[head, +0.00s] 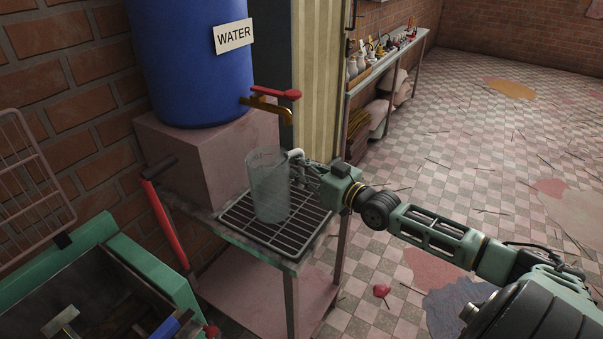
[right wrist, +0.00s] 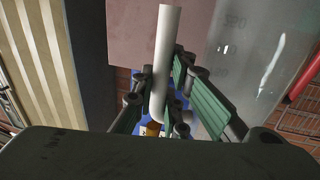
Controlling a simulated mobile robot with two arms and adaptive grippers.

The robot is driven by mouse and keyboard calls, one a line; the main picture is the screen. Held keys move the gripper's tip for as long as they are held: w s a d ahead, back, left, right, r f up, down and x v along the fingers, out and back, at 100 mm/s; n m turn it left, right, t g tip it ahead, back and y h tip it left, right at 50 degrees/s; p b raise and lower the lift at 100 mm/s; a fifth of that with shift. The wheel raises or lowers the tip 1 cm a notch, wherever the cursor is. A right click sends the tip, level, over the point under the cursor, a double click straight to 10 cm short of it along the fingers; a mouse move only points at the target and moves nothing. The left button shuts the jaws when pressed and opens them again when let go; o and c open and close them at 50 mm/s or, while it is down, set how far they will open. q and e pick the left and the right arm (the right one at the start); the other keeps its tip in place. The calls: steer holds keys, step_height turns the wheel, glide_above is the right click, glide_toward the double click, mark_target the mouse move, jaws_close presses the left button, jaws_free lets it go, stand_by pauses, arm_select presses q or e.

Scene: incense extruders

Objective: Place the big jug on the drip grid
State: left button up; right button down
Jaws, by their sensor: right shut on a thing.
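The big jug (head: 266,187) is a clear, greyish cylinder with a pale handle. In the head view it is upright over the drip grid (head: 298,236), a dark wire rack on the small metal table. I cannot tell whether its base touches the grid. My right gripper (head: 302,172) is at the jug's right side, shut on its handle. In the right wrist view the white handle (right wrist: 164,60) runs between the fingers, and the jug's clear wall (right wrist: 245,70) with faint markings is to the right. My left gripper is not in view.
A blue water barrel (head: 190,60) stands on a pink block (head: 190,160) behind the grid. Its brass tap (head: 265,106) with a red lever juts out above the jug. A green-rimmed bin (head: 150,265) is at lower left. Tiled floor lies open to the right.

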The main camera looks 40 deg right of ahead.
step_height(320, 180, down, 2)
steer(key=c, duration=1.8)
jaws_free()
steer(key=shift+f, duration=0.1)
steer(key=shift+o, duration=0.2)
steer(key=s+d+p, duration=0.1)
steer(key=s+d, duration=0.1)
steer(key=s, duration=0.9)
steer(key=shift+s+p, duration=0.4)
steer(key=shift+d, duration=0.1)
